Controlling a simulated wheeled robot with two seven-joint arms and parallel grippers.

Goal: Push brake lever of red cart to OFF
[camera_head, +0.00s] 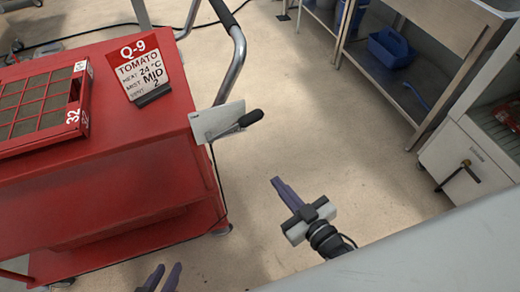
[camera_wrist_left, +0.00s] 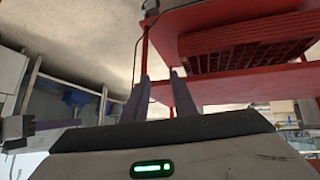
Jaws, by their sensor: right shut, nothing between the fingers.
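The red cart (camera_head: 110,195) stands at the left in the head view and at the upper right in the left wrist view (camera_wrist_left: 222,18). Its brake lever has a black grip (camera_head: 250,117) and sits against a pale plate (camera_head: 217,121) at the cart's right corner. The lever's markings are too small to read. My right gripper (camera_head: 277,183) is shut and empty, below and right of the lever, clearly apart from it. My left gripper (camera_head: 164,272) shows only its fingertips at the bottom edge. Its fingers (camera_wrist_left: 162,78) are apart and empty, below the cart's top in the picture.
A tray marked 32 (camera_head: 42,110) and a Q-9 TOMATO sign (camera_head: 139,66) are on the cart. A grey push handle (camera_head: 238,58) rises behind the lever. A metal shelf with a blue bin (camera_head: 391,48) stands upper right. The floor between is clear.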

